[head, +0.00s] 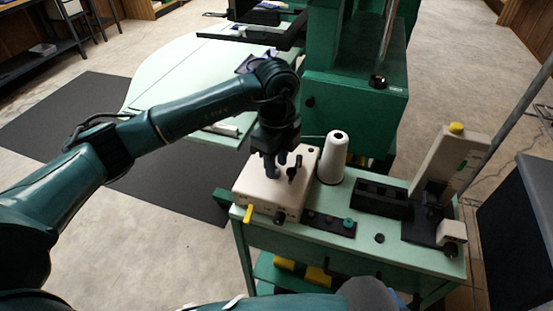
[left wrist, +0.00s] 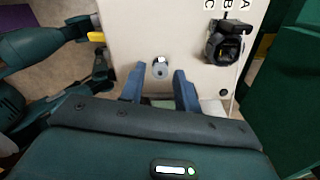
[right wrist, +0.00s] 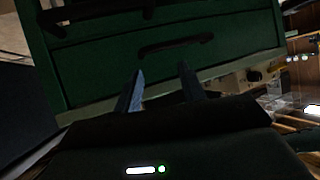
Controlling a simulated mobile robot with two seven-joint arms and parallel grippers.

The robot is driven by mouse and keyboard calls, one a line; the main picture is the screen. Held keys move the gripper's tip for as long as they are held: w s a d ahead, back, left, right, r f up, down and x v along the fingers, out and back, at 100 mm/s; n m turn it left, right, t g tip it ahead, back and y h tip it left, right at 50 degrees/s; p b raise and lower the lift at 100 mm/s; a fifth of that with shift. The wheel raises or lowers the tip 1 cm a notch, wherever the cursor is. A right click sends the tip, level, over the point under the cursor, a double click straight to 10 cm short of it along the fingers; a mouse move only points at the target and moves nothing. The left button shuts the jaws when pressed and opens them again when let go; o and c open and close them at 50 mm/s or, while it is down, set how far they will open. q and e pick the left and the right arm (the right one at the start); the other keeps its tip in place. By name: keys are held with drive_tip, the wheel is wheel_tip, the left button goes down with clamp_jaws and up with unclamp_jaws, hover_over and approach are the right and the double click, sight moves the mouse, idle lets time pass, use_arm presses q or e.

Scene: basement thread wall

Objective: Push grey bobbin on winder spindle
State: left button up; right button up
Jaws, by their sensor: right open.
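The winder is a cream box (head: 255,186) on the green cabinet top; its top face fills the upper middle of the left wrist view (left wrist: 130,30). A small grey round piece (left wrist: 160,71), which looks like the grey bobbin at the spindle, shows on that face. I cannot tell how far down it sits. My left gripper (head: 275,170) points down over the winder. In the left wrist view its blue fingers (left wrist: 158,88) are apart, one on each side of the grey piece, with gaps visible. My right gripper (right wrist: 161,85) is open and empty, facing a green drawer front.
A black lever (head: 294,171) and a yellow lever (head: 248,213) stick out of the winder. A white thread cone (head: 334,158) stands close behind. A dark strip (head: 320,222) holds a teal bobbin (head: 348,223). A black box (head: 380,197) and a tall cream stand (head: 446,165) are at right.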

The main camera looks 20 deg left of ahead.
use_arm(q)
drive_tip(key=shift+o, duration=0.7)
